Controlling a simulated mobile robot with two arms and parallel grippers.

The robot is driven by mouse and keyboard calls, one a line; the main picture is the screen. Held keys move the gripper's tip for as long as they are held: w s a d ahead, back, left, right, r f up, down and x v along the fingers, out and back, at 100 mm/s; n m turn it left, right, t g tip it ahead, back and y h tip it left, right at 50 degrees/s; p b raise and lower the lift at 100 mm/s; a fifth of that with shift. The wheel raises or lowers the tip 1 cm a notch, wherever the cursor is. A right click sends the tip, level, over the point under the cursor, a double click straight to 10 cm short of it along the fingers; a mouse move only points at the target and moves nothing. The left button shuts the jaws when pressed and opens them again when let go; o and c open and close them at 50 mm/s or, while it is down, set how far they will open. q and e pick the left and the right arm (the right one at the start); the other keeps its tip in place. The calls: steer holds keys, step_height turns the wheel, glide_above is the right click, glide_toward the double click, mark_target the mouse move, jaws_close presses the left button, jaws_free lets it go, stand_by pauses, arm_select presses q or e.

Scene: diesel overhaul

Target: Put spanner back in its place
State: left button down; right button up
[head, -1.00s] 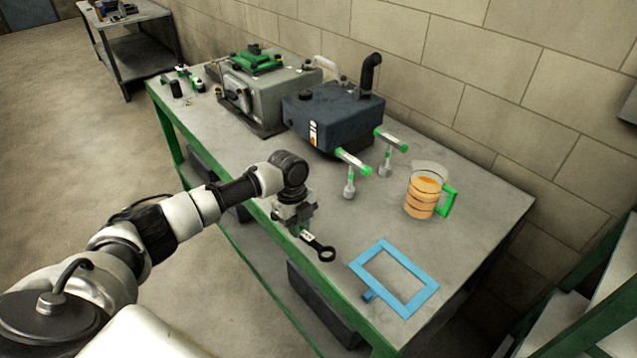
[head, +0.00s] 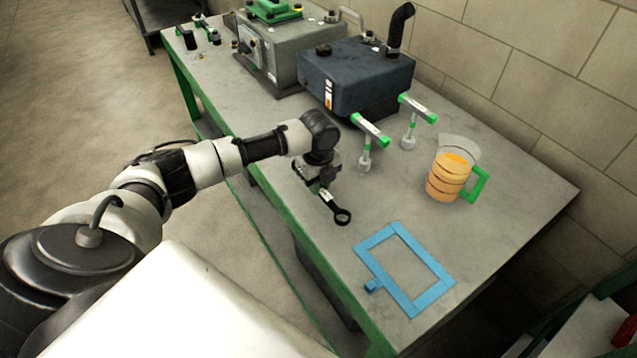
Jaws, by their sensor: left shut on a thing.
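A dark spanner (head: 341,214) with a ring end and a pale label hangs from my left gripper (head: 322,183), which is shut on it. The spanner points down and to the right, above the front part of the workbench (head: 505,217). A blue rectangular outline (head: 441,290) lies on the bench to the right of and nearer than the spanner; the area inside it is empty. The spanner is apart from the outline. My right gripper is not in view.
A jug of orange liquid (head: 450,176) with a green handle stands behind the outline. Two green-handled T-shaped tools (head: 370,130) (head: 417,108) stand near a dark blue engine block (head: 355,75). A grey engine unit (head: 275,50) stands farther left. A wall runs behind.

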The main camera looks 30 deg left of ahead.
arm_select(q)
steer(key=shift+f, duration=0.8)
steer(key=shift+s+f, duration=0.1)
steer(key=shift+f, duration=0.05)
steer(key=shift+p, duration=0.4)
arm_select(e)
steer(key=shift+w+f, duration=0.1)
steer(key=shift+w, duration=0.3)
arm_select(q)
steer(key=shift+f, duration=0.15)
